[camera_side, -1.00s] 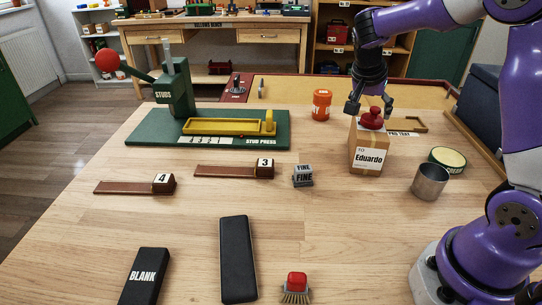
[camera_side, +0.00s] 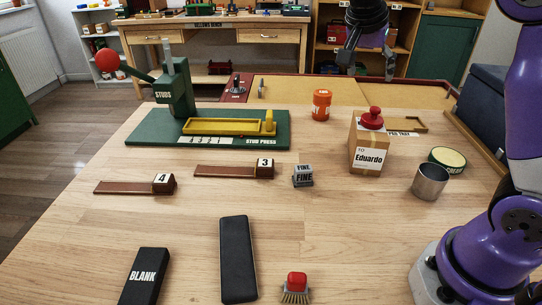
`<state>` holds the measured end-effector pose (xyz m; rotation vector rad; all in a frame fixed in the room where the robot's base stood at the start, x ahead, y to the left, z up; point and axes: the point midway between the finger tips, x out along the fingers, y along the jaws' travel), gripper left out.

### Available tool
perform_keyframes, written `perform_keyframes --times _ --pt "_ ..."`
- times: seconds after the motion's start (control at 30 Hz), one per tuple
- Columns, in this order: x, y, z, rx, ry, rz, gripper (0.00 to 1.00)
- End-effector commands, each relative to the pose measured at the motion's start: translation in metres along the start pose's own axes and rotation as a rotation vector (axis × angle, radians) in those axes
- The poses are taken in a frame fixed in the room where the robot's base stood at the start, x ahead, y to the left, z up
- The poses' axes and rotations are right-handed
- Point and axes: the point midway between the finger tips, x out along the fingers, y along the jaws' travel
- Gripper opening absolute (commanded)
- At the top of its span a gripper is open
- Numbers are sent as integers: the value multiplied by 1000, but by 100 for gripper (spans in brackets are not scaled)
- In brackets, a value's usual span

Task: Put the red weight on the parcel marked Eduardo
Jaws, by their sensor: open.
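The red weight (camera_side: 372,119), with a knob on top, sits upright on top of the brown parcel (camera_side: 356,158) whose white label reads Eduardo. The parcel stands on the right part of the wooden table. My gripper (camera_side: 363,62) is open and empty, above and behind the parcel near the top of the view, clear of the weight. Its fingertips point down.
An orange jar (camera_side: 321,104) stands left of the parcel. A metal cup (camera_side: 429,182) and a round cream-topped tin (camera_side: 447,158) stand to its right. The green stud press (camera_side: 150,132) takes up the back left.

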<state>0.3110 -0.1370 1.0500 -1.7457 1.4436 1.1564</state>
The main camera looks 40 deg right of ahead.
Motion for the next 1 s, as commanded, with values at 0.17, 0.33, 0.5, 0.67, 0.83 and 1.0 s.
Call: perform_keyframes --times 0.17,0.33,0.5,0.67,0.83,1.0 --pt "-12 6 1 -99 11 -50 77" --pt "-26 24 23 -454 52 -232 77" --pt "-29 45 86 -834 80 -461 77" --pt "-26 61 144 -1064 82 -618 77" --pt "-23 68 166 -1147 78 -678 77" --pt "-23 68 167 -1149 77 -679 77"
